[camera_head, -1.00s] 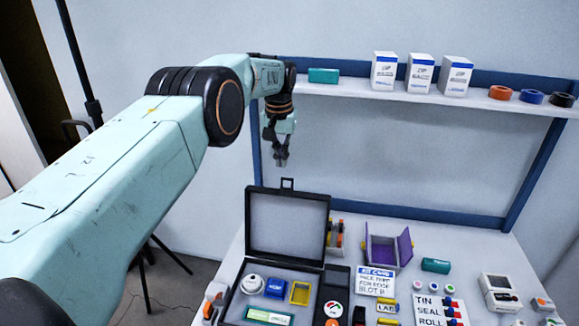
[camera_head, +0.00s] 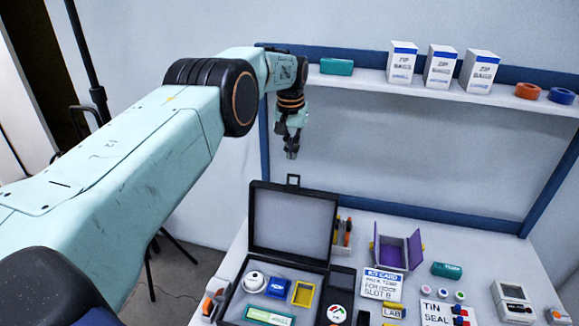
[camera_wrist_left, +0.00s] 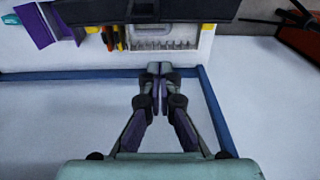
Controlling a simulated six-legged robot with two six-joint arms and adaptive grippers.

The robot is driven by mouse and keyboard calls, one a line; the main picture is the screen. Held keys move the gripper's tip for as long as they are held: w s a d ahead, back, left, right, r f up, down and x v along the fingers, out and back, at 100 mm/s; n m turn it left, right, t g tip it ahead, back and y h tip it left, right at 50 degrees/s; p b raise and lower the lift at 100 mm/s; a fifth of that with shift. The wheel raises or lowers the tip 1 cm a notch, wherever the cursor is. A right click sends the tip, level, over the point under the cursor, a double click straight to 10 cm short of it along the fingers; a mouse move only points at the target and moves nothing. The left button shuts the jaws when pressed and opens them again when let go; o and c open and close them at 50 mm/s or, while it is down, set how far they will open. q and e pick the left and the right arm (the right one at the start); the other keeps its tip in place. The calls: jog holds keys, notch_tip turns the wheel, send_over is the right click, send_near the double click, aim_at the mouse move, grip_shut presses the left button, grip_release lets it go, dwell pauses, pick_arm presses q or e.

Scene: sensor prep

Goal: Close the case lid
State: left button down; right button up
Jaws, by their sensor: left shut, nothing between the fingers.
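The case base (camera_head: 240,290) holds a white round item, a blue block, a yellow frame and a green-labelled piece. My left gripper (camera_head: 291,154) is shut and empty, pointing down above and slightly behind the lid's top edge, apart from it. In the left wrist view the closed fingertips (camera_wrist_left: 160,68) show, with the dark lid (camera_wrist_left: 150,10) along the top edge. My right gripper is not in view.
A shelf (camera_head: 370,80) behind carries white boxes, a teal box (camera_head: 336,66) and tape rolls. Right of the case are an open purple box (camera_head: 415,248), cards, small caps and a white device (camera_head: 513,302). A tool holder (camera_head: 342,231) stands beside the lid.

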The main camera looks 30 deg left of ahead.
pick_arm(q)
jog(key=f, duration=0.1)
jog(key=f+b, duration=0.1)
jog(key=f, duration=0.1)
jog(key=w+f+b, duration=0.1)
jog(key=shift+d+f, duration=0.2)
jog(key=shift+d, duration=0.1)
jog(key=shift+s, duration=0.15)
jog(key=shift+s+a+r+p, duration=0.15)
jog(key=shift+a+r+p, duration=0.05)
jog(key=shift+p, duration=0.1)
jog(key=shift+d+p, duration=0.2)
jog(key=shift+p, duration=0.1)
